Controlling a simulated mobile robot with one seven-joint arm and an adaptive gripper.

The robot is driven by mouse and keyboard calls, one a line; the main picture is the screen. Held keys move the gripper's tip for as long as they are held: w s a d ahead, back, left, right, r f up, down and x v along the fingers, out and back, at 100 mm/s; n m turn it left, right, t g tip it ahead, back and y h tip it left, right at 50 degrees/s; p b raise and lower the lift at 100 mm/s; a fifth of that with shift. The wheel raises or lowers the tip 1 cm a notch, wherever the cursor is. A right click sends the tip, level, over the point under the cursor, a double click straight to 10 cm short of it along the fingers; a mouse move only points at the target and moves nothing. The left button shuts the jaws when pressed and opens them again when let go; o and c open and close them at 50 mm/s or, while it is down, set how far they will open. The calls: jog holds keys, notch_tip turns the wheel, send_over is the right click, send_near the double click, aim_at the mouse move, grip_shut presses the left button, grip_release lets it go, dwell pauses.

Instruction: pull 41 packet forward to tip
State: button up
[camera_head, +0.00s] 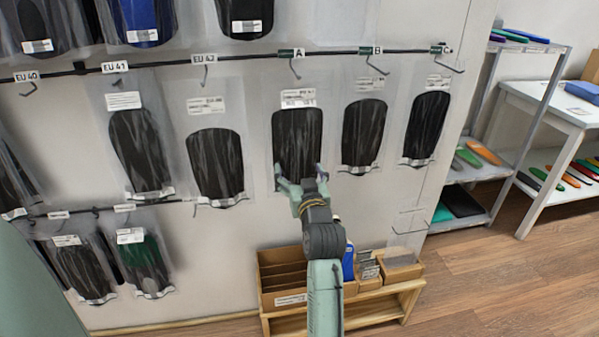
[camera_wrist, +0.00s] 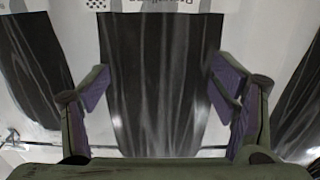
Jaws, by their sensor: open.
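A clear packet with a dark insole (camera_head: 297,135) and a white label hangs under hook sign A (camera_head: 292,53); the label is too small to read surely as 41. My gripper (camera_head: 302,180) is open at its lower end, with a finger towards each side. In the wrist view the gripper (camera_wrist: 160,88) has its fingers spread apart and the same dark packet (camera_wrist: 155,70) shows between them, with no clear grip on it. Whether the fingers touch it cannot be told. Another packet (camera_head: 140,150) hangs below the EU 41 sign (camera_head: 115,67).
Neighbouring packets hang close by, to the left (camera_head: 216,160) and right (camera_head: 364,130). A wooden rack with cardboard boxes (camera_head: 283,275) stands below on the floor. A grey shelf (camera_head: 480,170) and a white table (camera_head: 550,105) stand at the right. Open floor lies at lower right.

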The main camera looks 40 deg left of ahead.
dwell(0.3)
jog(key=v, duration=0.7)
jog(key=shift+s+d, duration=0.25)
dwell(0.4)
